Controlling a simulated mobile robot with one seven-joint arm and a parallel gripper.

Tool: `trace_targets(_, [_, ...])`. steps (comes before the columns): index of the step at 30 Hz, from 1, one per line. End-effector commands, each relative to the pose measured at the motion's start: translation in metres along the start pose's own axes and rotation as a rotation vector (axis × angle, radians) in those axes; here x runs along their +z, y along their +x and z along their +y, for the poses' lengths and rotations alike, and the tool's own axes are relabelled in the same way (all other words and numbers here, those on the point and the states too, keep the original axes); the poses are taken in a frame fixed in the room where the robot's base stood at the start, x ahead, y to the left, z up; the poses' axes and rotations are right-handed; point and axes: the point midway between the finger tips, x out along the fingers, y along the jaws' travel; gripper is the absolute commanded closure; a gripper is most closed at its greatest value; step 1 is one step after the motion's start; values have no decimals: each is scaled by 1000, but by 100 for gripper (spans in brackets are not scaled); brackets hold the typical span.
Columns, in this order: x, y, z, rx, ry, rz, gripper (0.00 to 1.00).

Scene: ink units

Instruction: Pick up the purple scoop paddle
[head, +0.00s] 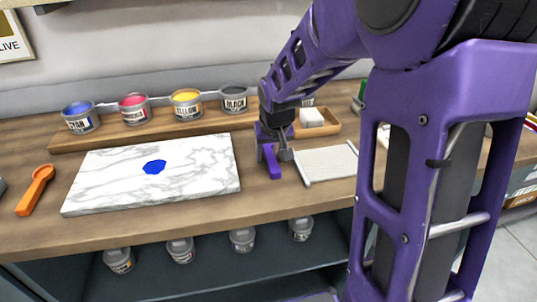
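The purple scoop paddle (273,168) is on the wooden counter, just right of the marble slab (90,185). Its lower end shows below my gripper, and its upper part is hidden or blends with the purple of the gripper. My gripper (274,155) points down over the paddle, with a grey finger beside it on the right. The other finger is not clear, so I cannot tell whether the fingers touch the paddle or how wide they stand.
A blue ink blob (154,167) lies on the slab. An orange scoop paddle (36,190) lies at left. Cyan (82,121), magenta (135,108), yellow (187,105) and black (234,101) ink cans stand behind. A pale flat panel (328,163) lies close right of the gripper.

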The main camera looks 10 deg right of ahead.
Motion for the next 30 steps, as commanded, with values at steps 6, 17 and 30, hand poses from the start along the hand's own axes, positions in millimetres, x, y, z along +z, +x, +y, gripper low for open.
trace_targets(6, [0,0,0,0,1,-1,87])
trace_targets(17, [0,0,0,0,1,0,100])
trace_targets(30, [-16,-37,1,1,2,5,100])
